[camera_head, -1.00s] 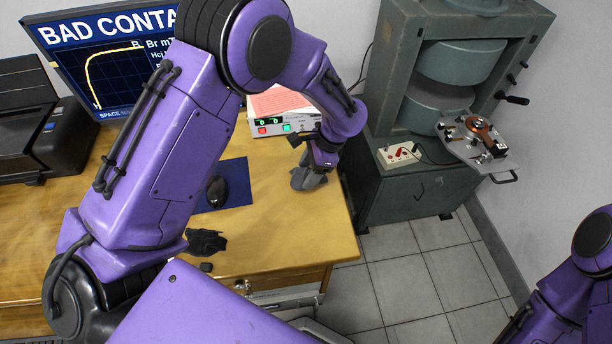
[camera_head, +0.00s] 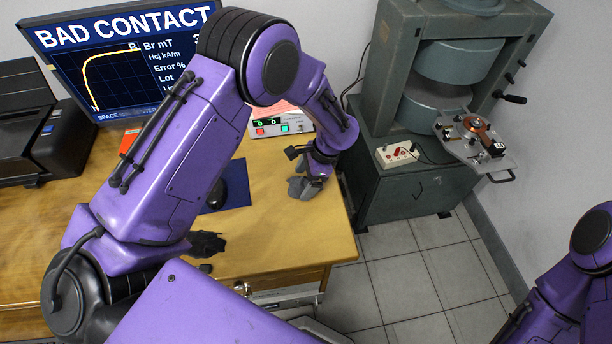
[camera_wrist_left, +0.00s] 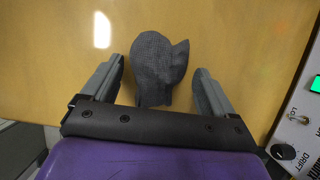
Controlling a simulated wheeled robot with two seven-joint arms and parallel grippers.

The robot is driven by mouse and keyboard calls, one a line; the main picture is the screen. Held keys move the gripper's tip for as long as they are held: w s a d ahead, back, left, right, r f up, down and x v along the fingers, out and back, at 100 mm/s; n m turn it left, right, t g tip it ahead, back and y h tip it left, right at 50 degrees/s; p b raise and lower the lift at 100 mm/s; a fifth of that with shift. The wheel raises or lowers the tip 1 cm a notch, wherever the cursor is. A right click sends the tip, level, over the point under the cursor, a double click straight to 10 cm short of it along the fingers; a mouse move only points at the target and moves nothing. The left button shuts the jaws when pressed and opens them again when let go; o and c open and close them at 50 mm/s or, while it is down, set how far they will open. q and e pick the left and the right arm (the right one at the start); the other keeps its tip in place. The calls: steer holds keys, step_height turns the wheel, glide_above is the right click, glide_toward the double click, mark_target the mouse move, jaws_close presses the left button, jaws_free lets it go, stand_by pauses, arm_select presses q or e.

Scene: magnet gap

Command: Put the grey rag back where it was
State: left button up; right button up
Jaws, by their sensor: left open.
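The grey rag (camera_head: 305,187) lies crumpled on the wooden desk near its right edge, below the control box. In the left wrist view the rag (camera_wrist_left: 157,68) sits between the two fingers, with bare gaps on both sides. My left gripper (camera_head: 312,175) is open around or just above the rag; I cannot tell its exact height. It also shows in the left wrist view (camera_wrist_left: 155,85). The arm hides part of the desk. Of my right arm only a part shows at the lower right; its gripper is out of view.
A control box (camera_head: 280,124) with lit displays stands behind the rag. A black mouse lies on a blue mat (camera_head: 236,187). A black crumpled thing (camera_head: 207,244) lies at the desk front. The large grey magnet machine (camera_head: 440,90) stands at right, with a tray (camera_head: 478,140).

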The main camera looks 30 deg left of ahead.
arm_select(q)
steer(key=b+v, duration=0.1)
steer(key=v, duration=1.1)
steer(key=shift+r, duration=0.15)
stand_by(0.7)
